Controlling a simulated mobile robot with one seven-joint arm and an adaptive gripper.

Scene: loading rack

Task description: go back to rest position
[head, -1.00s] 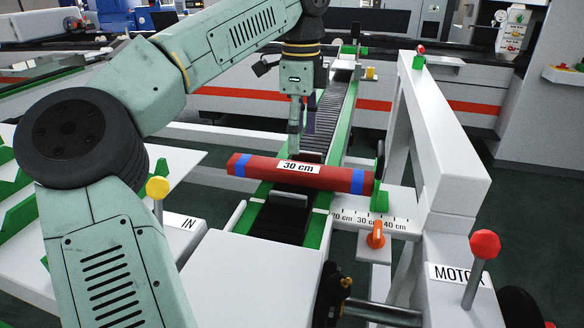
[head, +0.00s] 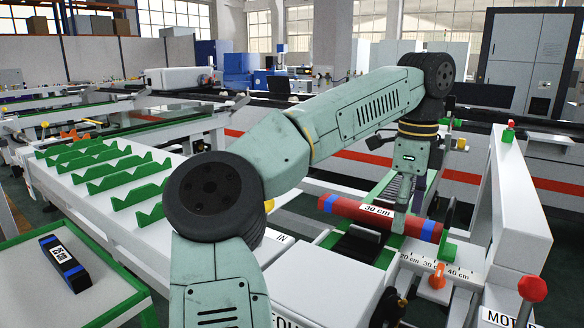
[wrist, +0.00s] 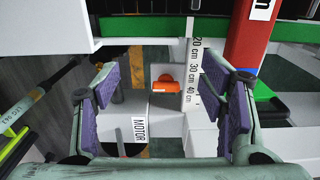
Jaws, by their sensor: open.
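My gripper (wrist: 165,112) is open and empty in the wrist view, its two purple-padded fingers well apart. Between them show the orange knob (wrist: 164,84) and the scale marked 20, 30 and 40 cm. In the head view my gripper hangs at the end of the arm by the conveyor, its fingers largely hidden. A red bar with blue bands, labelled 30 cm (head: 375,210), lies across the conveyor (head: 356,243). In the wrist view the red bar (wrist: 249,40) is beside the right finger.
A white rack with green V-shaped holders (head: 140,192) stands at the left. A dark 25 cm bar (head: 65,262) lies on a green-edged table (head: 105,295). At the right are a white beam (head: 517,200) and a red motor knob (head: 532,288).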

